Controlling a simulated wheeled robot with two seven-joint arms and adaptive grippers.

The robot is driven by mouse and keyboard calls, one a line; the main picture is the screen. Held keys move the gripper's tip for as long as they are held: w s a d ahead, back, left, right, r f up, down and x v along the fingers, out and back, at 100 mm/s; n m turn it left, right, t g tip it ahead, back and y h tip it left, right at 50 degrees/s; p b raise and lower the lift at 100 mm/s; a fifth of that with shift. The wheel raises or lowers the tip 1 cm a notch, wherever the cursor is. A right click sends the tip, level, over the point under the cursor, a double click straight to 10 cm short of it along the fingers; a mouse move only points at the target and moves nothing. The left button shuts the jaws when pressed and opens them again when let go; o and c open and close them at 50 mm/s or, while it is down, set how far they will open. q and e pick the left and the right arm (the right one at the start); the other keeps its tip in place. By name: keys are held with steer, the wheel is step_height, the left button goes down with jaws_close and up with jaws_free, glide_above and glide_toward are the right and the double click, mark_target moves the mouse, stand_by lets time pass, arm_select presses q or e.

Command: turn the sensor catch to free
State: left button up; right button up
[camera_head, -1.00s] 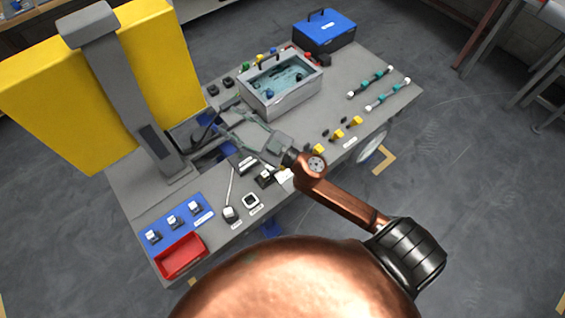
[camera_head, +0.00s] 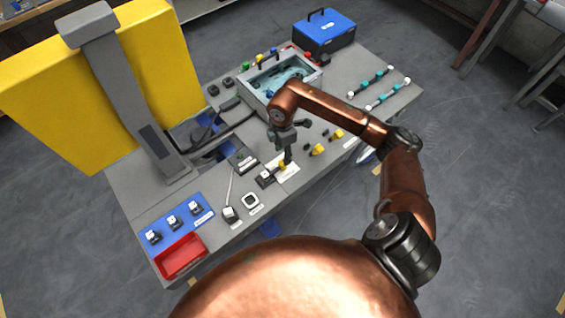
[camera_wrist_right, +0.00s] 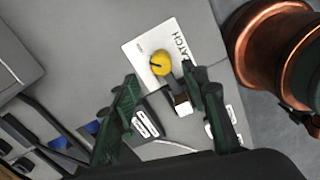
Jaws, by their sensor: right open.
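The sensor catch is a yellow round knob (camera_wrist_right: 160,63) with a dark mark on it, on a white card (camera_wrist_right: 134,50) whose print partly reads "ATCH". In the head view the knob (camera_head: 282,166) sits on its card (camera_head: 290,174) near the table's front edge, partly hidden by my gripper. My right gripper (camera_head: 288,160) points down above it. I cannot tell how the knob is turned. My left gripper is out of view.
A white-topped block (camera_wrist_right: 182,103) and a dark labelled box (camera_wrist_right: 145,122) are close by the fingers. Yellow pieces (camera_head: 318,150) lie to the right.

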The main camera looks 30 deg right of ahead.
mark_target(282, 162)
step_height(282, 162, down, 8)
steer(key=shift+a+r+b, duration=0.1)
steer(key=shift+r+b, duration=0.1)
steer(key=shift+b, duration=0.7)
jaws_close()
